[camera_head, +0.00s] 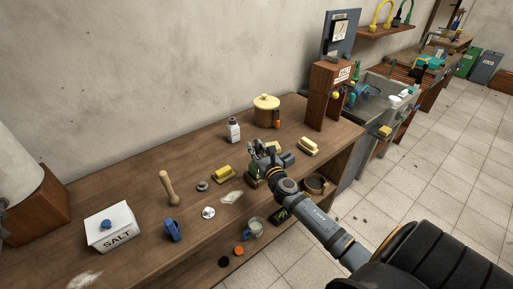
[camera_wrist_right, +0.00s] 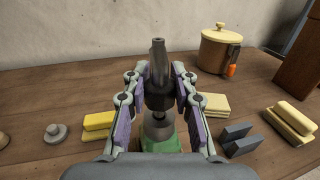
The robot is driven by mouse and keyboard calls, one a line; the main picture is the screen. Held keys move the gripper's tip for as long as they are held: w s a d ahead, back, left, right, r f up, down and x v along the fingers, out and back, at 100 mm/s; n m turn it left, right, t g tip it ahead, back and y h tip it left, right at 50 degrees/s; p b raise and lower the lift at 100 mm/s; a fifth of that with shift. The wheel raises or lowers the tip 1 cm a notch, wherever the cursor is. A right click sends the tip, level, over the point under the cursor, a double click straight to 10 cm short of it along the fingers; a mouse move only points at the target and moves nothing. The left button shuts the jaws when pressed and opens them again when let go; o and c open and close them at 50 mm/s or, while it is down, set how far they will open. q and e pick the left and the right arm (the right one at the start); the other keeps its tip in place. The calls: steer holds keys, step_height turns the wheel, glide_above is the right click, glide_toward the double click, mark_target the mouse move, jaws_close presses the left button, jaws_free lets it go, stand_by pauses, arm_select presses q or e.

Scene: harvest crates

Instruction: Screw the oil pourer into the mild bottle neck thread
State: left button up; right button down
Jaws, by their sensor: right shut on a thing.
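My right gripper (camera_head: 262,150) reaches over the wooden table, and in the wrist view its two fingers (camera_wrist_right: 158,88) are shut on the dark grey oil pourer (camera_wrist_right: 158,62). The pourer stands upright with its spout pointing up. Directly below its dark collar is a bottle (camera_wrist_right: 158,125) with a greyish neck and green lower part, which shows as dark green in the head view (camera_head: 252,174). The fingers hide the joint, so I cannot tell how far the pourer is threaded in. No label reading "mild" is legible. My left gripper is not in view.
Close by are a yellow sponge block (camera_wrist_right: 99,121), dark grey blocks (camera_wrist_right: 238,137) and cream blocks (camera_wrist_right: 292,121). A salt box (camera_head: 112,228) is at left. A mug (camera_head: 254,226) stands near the front edge.

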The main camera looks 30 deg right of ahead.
steer(key=shift+f+b, duration=0.65)
steer(key=shift+f, duration=0.15)
steer(key=c, duration=1)
jaws_free()
steer(key=shift+r, duration=0.1)
steer(key=s+a, duration=0.2)
steer(key=s, duration=0.9)
steer(key=shift+s, duration=0.4)
